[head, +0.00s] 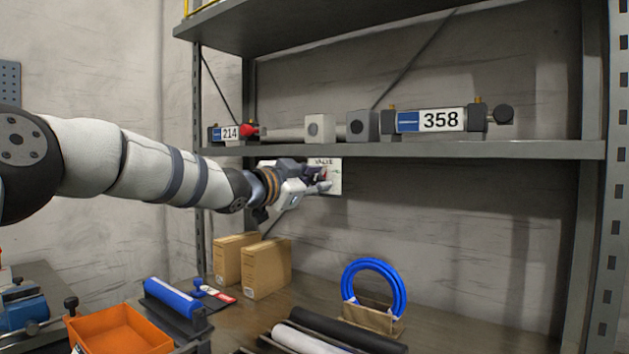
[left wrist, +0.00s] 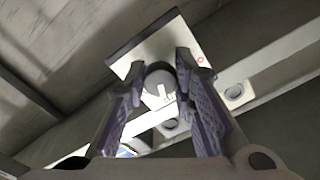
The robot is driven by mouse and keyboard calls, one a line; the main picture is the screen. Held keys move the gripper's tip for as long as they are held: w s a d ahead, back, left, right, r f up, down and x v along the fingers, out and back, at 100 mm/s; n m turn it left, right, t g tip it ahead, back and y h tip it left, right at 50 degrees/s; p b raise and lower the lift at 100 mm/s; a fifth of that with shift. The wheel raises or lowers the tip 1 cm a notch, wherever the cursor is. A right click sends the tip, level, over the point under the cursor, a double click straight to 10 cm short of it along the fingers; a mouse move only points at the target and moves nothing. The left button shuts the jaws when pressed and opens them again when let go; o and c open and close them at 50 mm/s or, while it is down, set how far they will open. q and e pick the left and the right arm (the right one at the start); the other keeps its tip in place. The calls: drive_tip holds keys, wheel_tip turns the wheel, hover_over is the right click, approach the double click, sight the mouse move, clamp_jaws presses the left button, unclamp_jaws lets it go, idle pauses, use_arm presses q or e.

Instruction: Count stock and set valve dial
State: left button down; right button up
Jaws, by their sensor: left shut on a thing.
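A white plate marked VALVE (head: 336,187) is beneath the middle shelf in the head view. My left gripper (head: 318,181) reaches it from the left and hides much of it. In the left wrist view the plate (left wrist: 133,61) lies beyond the fingers, with a small red ring at its right. A round grey dial (left wrist: 160,76) sits between the fingers of my left gripper (left wrist: 159,88), which is shut on it. The dial's setting is too unclear to read. Two cylinder units on the shelf carry the labels 214 (head: 230,133) and 358 (head: 440,120). My right gripper is out of view.
The middle shelf (head: 450,150) runs just above my left gripper. Below stand cardboard boxes (head: 266,268), a blue hose coil (head: 402,290), a blue roll (head: 172,298), an orange bin (head: 118,330), and black (head: 335,328) and white (head: 302,341) tubes. The bench's right side is clear.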

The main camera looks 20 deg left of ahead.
use_arm(q)
drive_tip(key=m, duration=0.3)
drive_tip(key=shift+m, duration=2.2)
drive_tip(key=c, duration=1.3)
unclamp_jaws()
drive_tip(key=shift+c, duration=0.2)
drive_tip(key=v, duration=1.2)
